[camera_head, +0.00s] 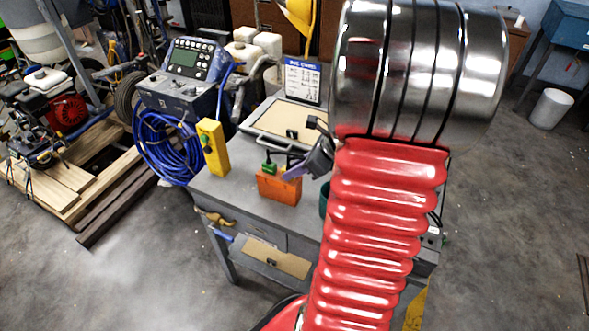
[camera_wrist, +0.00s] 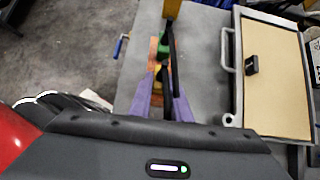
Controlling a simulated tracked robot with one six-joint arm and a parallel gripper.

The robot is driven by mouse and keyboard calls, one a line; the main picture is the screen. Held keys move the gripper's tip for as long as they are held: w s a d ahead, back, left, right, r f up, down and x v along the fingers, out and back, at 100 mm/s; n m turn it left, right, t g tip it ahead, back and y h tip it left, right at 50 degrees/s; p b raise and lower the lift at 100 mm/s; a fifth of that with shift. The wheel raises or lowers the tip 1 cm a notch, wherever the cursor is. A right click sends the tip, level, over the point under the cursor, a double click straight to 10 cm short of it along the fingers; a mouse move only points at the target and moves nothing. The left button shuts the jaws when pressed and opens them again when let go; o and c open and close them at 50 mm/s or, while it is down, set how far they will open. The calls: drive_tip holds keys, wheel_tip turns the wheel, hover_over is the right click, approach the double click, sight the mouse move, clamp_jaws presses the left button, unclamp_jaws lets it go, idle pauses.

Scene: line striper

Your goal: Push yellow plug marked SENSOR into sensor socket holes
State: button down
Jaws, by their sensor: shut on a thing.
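My gripper (camera_head: 292,170) reaches down from the right to the orange box (camera_head: 279,187) on the grey bench. In the wrist view its two purple fingers (camera_wrist: 161,84) are shut on a small yellow plug (camera_wrist: 159,73). The plug is over or at the orange box, and I cannot tell whether it touches the box. Its marking cannot be read. A green plug (camera_head: 269,168) sits at the top of the orange box, beside the yellow one. The sensor socket holes are hidden from both views.
A yellow box (camera_head: 213,147) stands at the bench's left corner. Behind the orange box lies a tan-topped tray (camera_head: 270,122) with a black piece (camera_head: 292,134) on it. A dark cable (camera_wrist: 171,48) runs close to my fingers. A blue-and-white sign (camera_head: 302,80) stands at the back.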

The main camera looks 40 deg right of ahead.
drive_tip(key=shift+r, duration=0.75)
idle(0.8)
drive_tip(key=shift+r, duration=1.7)
drive_tip(key=shift+a, duration=0.1)
